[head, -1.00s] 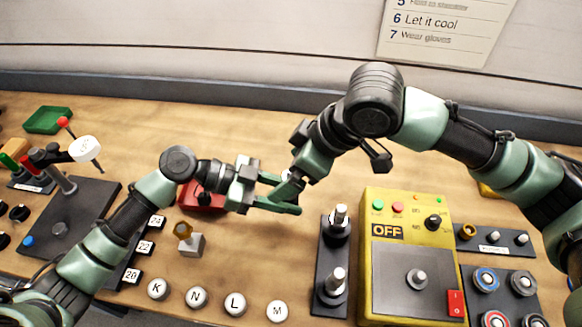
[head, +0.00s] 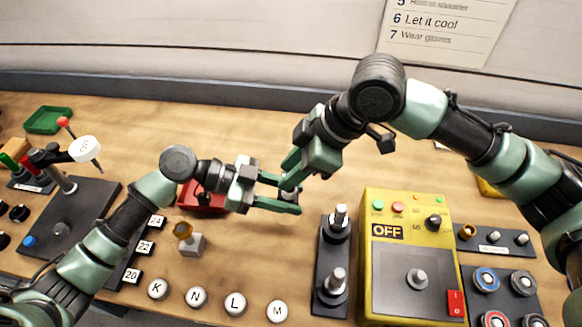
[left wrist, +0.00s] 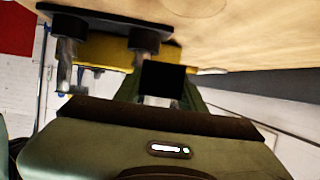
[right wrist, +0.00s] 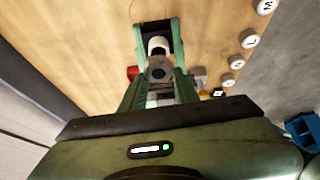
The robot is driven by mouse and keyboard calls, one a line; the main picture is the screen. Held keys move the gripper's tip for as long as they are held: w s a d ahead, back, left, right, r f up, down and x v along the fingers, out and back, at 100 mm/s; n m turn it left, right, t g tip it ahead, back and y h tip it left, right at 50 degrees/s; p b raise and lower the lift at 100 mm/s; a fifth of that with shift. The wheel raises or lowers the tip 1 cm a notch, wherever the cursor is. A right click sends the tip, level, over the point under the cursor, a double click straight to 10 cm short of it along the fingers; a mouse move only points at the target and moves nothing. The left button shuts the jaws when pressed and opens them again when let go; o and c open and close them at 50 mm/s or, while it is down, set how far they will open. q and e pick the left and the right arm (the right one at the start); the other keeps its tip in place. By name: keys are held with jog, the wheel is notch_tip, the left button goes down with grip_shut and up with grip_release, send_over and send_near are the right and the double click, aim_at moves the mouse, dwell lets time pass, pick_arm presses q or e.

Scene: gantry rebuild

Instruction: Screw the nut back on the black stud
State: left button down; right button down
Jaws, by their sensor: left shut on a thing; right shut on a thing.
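My left gripper (head: 288,200) and right gripper (head: 290,188) meet above the bench, left of the yellow box, with crossed jaws. In the right wrist view a grey nut-like ring (right wrist: 158,71) with a dark hole sits between my right fingers, with a pale cylinder (right wrist: 159,45) just beyond. In the left wrist view a black square face (left wrist: 162,80) covers most of what is between my left fingers. Both grippers appear shut on the same small piece, largely hidden by the fingers. Two upright studs, rear (head: 340,216) and front (head: 336,280), stand on a black plate; neither looks clearly black.
The yellow box (head: 377,200) reading OFF stands right of the black plate. Round lettered buttons (head: 235,304) line the front. The bench's back middle is clear.

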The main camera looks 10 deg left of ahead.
jog(key=m+t, duration=0.1)
jog(key=m, duration=0.2)
jog(key=m+t+h, duration=0.1)
jog(key=m, duration=0.2)
jog(key=shift+t, duration=0.3)
jog(key=m+h, duration=0.1)
jog(key=m, duration=0.2)
jog(key=m+t+h, duration=0.1)
jog(key=m, duration=0.2)
jog(key=shift+t, duration=0.3)
jog(key=m+h, duration=0.2)
jog(key=m, duration=0.3)
jog(key=shift+a, duration=0.15)
jog(key=shift+w+r+m+h, duration=0.1)
jog(key=shift+w+m+h, duration=0.05)
jog(key=shift+m+h, duration=0.45)
jog(key=m+h, duration=0.1)
jog(key=m, duration=0.2)
jog(key=shift+m, duration=0.4)
jog(key=shift+m+h, duration=0.4)
jog(key=shift+m, duration=0.6)
jog(key=shift+s, duration=0.2)
jog(key=shift+c, duration=1)
grip_release()
jog(key=shift+w, duration=0.1)
